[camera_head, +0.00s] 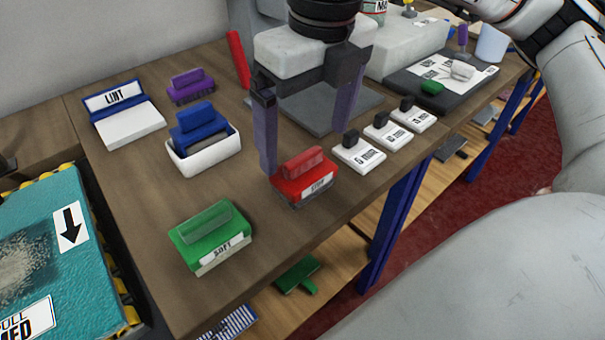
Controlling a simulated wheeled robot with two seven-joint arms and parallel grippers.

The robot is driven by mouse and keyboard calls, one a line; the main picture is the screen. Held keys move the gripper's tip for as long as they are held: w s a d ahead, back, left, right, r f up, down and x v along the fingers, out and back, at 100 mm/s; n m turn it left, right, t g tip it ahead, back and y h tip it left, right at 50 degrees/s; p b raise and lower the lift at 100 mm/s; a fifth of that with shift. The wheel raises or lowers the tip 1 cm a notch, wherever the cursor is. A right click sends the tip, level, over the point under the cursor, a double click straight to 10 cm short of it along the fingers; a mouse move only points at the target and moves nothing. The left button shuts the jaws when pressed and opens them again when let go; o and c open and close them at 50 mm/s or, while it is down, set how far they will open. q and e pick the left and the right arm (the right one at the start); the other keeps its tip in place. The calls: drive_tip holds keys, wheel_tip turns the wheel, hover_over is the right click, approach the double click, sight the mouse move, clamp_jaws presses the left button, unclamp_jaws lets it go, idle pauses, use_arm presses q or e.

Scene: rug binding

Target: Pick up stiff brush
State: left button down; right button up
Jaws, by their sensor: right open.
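The stiff brush is a red block (304,177) with a raised red grip and a small white label too blurred to read surely. It stands near the front edge of the wooden table. My right gripper (303,149) points down from above, its two purple fingers spread wide and nothing held between them. The left fingertip shows just left of the red brush and the other finger shows behind it to the right. I cannot tell how high the fingertips are above the table. My left gripper is not in view.
A green brush labelled SOFT (211,238) stands at the front left. A blue brush (200,122) sits in a white tray (205,157), near a purple brush (191,85) and a LINT box (128,122). Several black-knobbed white blocks (358,154) stand right of the red brush.

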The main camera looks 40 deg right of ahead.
sight(304, 156)
drive_tip(key=f, duration=0.5)
drive_tip(key=shift+w+a+f, duration=0.15)
drive_tip(key=shift+w+f, duration=0.05)
drive_tip(key=shift+w, duration=0.05)
drive_tip(key=c, duration=1.2)
wheel_tip(304, 156, up, 10)
drive_tip(key=shift+r+p, duration=0.1)
drive_tip(key=shift+p, duration=0.25)
drive_tip(key=shift+c, duration=0.2)
drive_tip(key=o, duration=0.6)
drive_tip(key=shift+c, duration=0.2)
drive_tip(key=c, duration=0.3)
drive_tip(key=shift+s, duration=0.1)
drive_tip(key=shift+c, duration=0.2)
